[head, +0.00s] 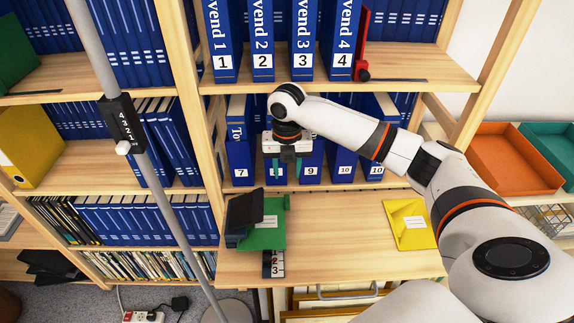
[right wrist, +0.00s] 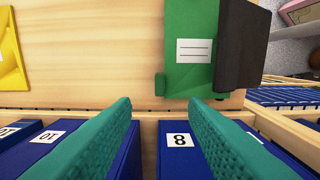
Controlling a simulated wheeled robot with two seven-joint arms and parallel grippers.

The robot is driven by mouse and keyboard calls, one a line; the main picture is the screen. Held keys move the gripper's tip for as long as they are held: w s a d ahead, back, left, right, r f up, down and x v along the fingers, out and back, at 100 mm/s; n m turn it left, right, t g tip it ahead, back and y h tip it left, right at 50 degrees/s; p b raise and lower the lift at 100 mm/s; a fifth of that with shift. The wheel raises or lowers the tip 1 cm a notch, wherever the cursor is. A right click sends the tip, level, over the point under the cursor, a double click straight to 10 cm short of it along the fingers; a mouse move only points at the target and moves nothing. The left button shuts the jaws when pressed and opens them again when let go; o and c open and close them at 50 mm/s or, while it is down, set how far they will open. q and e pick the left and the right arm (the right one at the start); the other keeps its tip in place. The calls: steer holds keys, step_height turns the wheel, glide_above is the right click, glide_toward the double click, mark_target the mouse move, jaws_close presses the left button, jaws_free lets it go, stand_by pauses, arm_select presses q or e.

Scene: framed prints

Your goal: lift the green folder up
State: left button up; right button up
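The green folder (head: 268,237) lies on the wooden ledge below the numbered binders, with a white label on it. It also shows at the top of the right wrist view (right wrist: 190,75). A dark folder or panel (head: 244,207) leans against its left side in the head view and hides part of it. My right gripper (head: 284,163) is above and behind the green folder, in front of the binders. Its teal fingers (right wrist: 160,105) are apart with nothing held between them; binder 8 (right wrist: 180,141) shows beyond the gap. My left gripper is not in view.
A yellow folder (head: 410,224) lies on the ledge (head: 340,235) to the right, with bare wood between. Blue binders (head: 313,160) fill the shelf behind. A grey pole (head: 150,170) crosses the left side. Orange (head: 512,158) and teal trays stand at right.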

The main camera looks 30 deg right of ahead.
mark_target(287, 199)
step_height(287, 199, down, 11)
steer(key=shift+f+p, duration=0.15)
steer(key=shift+p, duration=0.2)
steer(key=shift+c, duration=0.2)
jaws_close()
